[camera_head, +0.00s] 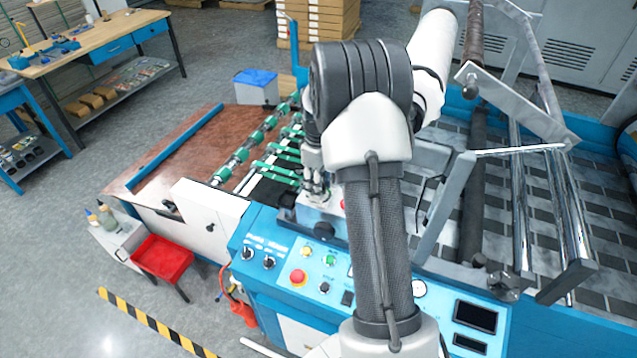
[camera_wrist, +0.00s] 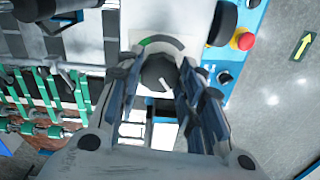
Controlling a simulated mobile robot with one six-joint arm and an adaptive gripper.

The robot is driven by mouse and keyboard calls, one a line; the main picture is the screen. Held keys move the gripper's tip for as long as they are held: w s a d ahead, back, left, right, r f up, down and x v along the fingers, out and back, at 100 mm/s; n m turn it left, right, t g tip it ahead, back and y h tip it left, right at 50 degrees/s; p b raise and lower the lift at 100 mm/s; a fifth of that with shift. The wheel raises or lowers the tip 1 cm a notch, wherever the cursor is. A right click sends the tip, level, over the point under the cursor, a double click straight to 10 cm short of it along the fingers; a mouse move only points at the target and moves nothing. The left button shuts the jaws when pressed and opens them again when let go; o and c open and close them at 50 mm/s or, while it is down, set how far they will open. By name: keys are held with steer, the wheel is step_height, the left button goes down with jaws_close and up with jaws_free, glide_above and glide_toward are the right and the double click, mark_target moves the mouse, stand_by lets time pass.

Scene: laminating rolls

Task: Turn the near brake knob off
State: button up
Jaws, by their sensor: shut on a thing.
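In the wrist view the brake knob (camera_wrist: 157,73) is a round dark grey dial on a pale panel. A curved scale (camera_wrist: 160,41) with a green part at its left end lies above it. A small pale mark shows on the knob's lower right. My gripper (camera_wrist: 158,66) has one finger on each side of the knob and is shut on it. In the head view my gripper (camera_head: 314,189) is down at the small pale unit behind the control panel. My gripper and arm hide the knob there.
The blue control panel (camera_head: 262,252) with a red stop button (camera_head: 298,276) lies in front. Green-banded rollers (camera_head: 243,153) are to the left. A tilted metal frame (camera_head: 520,153) stands at right. In the wrist view a red button (camera_wrist: 245,41) sits right of the knob.

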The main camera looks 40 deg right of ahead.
steer(key=o, duration=1.1)
steer(key=shift+c, duration=0.2)
step_height(320, 180, up, 12)
stand_by(0.3)
